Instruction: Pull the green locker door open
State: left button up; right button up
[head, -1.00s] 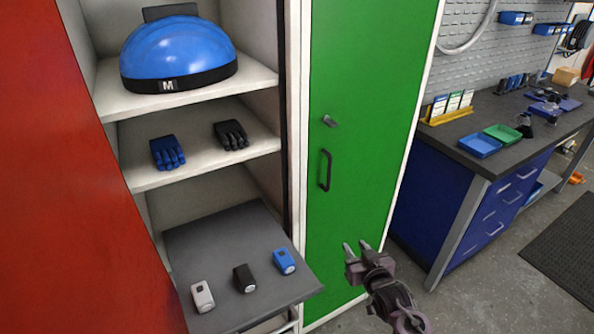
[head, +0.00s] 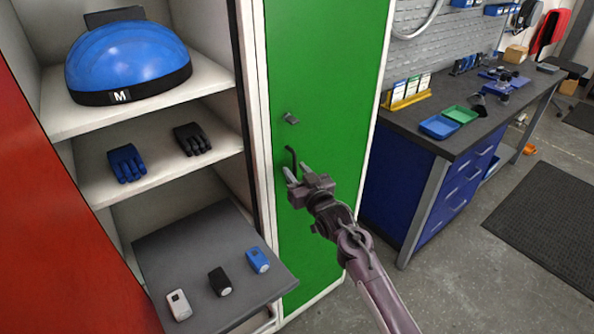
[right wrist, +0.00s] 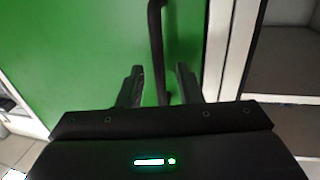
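The green locker door (head: 325,80) stands shut in its white frame, to the right of an open compartment. It has a small grey latch or lock (head: 290,118) and a black bar handle (head: 290,158) below it. My right gripper (head: 297,176) is in front of the handle and hides its lower part in the head view. In the right wrist view the gripper (right wrist: 158,85) is open, its two fingers apart, with the black handle (right wrist: 157,45) between them in the picture. Contact with the handle cannot be made out. My left gripper is not in view.
The open compartment holds a blue helmet (head: 128,58), gloves (head: 126,164) and small devices on a pulled-out grey shelf (head: 185,250), which juts out left of the door. A red door (head: 60,240) is at far left. A blue workbench (head: 425,190) stands at right.

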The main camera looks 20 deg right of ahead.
jog(key=shift+w, duration=0.1)
grip_shut()
dwell(0.3)
